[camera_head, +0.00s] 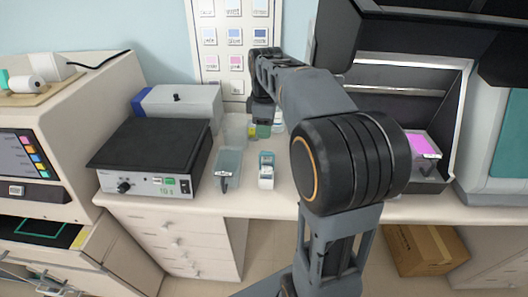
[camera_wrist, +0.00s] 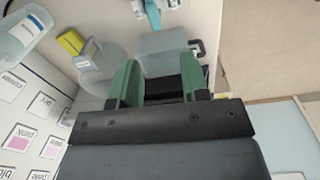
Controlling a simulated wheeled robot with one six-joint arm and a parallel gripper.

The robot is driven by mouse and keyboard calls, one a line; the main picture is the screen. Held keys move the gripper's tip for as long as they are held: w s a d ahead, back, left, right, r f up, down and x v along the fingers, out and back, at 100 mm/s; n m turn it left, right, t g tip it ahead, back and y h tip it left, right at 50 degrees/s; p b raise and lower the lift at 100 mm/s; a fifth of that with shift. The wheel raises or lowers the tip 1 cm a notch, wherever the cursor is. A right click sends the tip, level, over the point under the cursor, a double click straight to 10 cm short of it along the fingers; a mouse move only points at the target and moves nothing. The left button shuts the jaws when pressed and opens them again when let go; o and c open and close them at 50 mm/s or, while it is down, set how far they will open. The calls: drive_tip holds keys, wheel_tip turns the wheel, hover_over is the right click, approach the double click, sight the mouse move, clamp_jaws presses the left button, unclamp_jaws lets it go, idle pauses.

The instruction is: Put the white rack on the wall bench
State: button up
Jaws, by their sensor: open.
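My gripper (camera_wrist: 160,82) is open, its two green fingers apart over the bench. It also shows at the end of my arm in the head view (camera_head: 263,129), pointing down near the wall. A pale translucent box (camera_wrist: 165,52) with a dark handle lies just beyond the fingertips; I cannot tell if they touch it. I cannot surely pick out the white rack in either view. The wall bench (camera_head: 200,207) is the pale worktop with drawers along the wall.
A black-topped box (camera_head: 150,150) stands at the left of the bench. A small white and teal device (camera_head: 266,170) stands right of the translucent box. A clear bottle (camera_wrist: 22,38) and a yellow-capped container (camera_wrist: 92,60) are near the gripper. A cardboard box (camera_head: 415,248) is below, at right.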

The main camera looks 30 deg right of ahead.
drive_tip(key=s+a+f+m+t, duration=0.2)
drive_tip(key=s+a+f+m, duration=0.1)
drive_tip(key=s, duration=0.4)
drive_tip(key=s+a+f+m+t, duration=0.2)
drive_tip(key=s+a+m, duration=0.3)
drive_tip(key=s+m, duration=0.3)
drive_tip(key=shift+s+a+f, duration=0.15)
drive_tip(key=shift+a+f, duration=0.2)
drive_tip(key=shift+f, duration=0.45)
